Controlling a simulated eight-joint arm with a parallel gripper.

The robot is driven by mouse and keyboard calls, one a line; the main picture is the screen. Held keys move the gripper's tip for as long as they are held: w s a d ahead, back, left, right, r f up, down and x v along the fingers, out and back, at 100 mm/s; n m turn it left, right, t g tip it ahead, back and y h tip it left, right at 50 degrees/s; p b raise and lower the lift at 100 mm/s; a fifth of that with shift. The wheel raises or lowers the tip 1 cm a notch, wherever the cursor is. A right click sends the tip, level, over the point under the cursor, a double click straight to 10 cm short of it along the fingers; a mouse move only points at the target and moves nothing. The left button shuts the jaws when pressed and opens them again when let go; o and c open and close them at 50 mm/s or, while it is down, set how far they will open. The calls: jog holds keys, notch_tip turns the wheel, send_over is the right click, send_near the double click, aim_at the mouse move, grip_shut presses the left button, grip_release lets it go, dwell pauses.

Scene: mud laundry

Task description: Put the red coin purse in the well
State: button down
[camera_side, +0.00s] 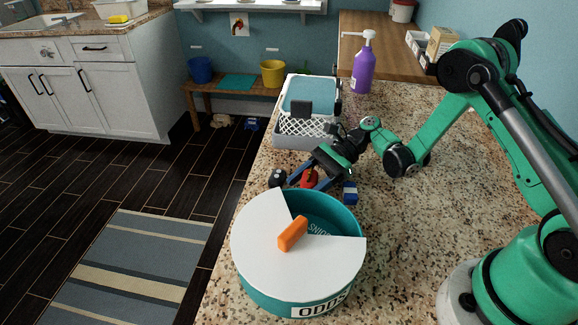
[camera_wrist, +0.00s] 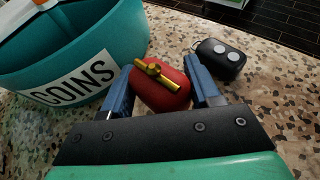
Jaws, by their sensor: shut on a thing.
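The red coin purse (camera_side: 310,178) with a gold clasp is between the blue fingers of my gripper (camera_side: 308,179), just behind the round teal tub (camera_side: 275,288). In the wrist view the red coin purse (camera_wrist: 160,92) sits between both fingertips of my gripper (camera_wrist: 160,86), which is shut on it. Whether the purse touches the counter is hard to tell. The tub has a white lid with a wedge-shaped opening, the well (camera_side: 325,212), facing the purse, and an orange handle (camera_side: 293,233). A COINS label (camera_wrist: 75,82) is on the tub in the wrist view.
A black object with two pale round spots (camera_side: 277,178) lies left of my gripper; it also shows in the wrist view (camera_wrist: 221,58). A blue and white block (camera_side: 350,191) lies to the right. A white basket (camera_side: 305,125) and purple pump bottle (camera_side: 363,68) stand behind. Counter is clear at right.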

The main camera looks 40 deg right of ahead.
jog(key=shift+f, duration=0.25)
jog(key=shift+f, duration=0.15)
jog(key=shift+c, duration=1)
grip_release()
